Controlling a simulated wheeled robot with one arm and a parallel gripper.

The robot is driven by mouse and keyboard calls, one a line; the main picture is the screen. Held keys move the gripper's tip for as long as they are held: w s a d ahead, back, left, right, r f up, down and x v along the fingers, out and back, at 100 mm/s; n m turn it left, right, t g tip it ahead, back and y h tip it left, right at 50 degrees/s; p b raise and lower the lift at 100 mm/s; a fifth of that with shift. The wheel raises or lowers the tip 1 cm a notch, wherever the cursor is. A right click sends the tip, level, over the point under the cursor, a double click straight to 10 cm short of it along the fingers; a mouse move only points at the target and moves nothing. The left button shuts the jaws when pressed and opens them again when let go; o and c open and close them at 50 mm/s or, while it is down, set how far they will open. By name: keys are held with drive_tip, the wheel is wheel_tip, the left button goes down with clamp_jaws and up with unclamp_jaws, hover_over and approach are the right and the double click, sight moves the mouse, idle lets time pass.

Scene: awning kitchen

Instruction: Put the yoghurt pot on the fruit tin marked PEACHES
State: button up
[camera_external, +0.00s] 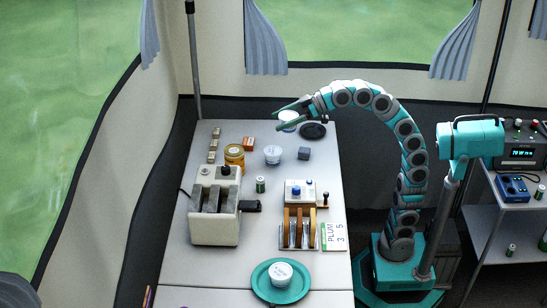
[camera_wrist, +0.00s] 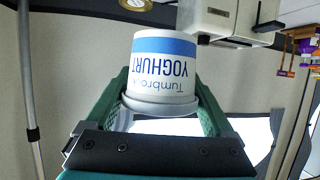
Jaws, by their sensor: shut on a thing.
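My gripper (camera_external: 278,118) is shut on a white yoghurt pot (camera_external: 289,116) above the far end of the table. In the wrist view the pot (camera_wrist: 165,72) sits between both fingers, with a blue band and the word YOGHURT, upside down in that picture. A yellow-orange tin (camera_external: 234,160) stands on the table, left of and nearer than my gripper. Its marking is too small to read, so I cannot tell if it says PEACHES. Two similar white pots stand elsewhere: one (camera_external: 272,155) on the table, one (camera_external: 281,275) on a teal plate (camera_external: 259,288).
A toaster (camera_external: 214,224) stands on the left, with a small green cylinder (camera_external: 260,185) beside it. A wooden rack (camera_external: 299,232) and a PLUM card (camera_external: 334,237) are nearer.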

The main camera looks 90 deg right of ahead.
drive_tip(key=w+d, duration=0.3)
drive_tip(key=w, duration=0.1)
hover_over(227, 150)
wheel_tip(227, 150, down, 7)
drive_tip(key=shift+f+b, duration=0.6)
drive_tip(key=shift+f, duration=1.15)
drive_tip(key=shift+f, duration=0.2)
drive_tip(key=o, duration=1.2)
drive_tip(key=shift+r, duration=0.15)
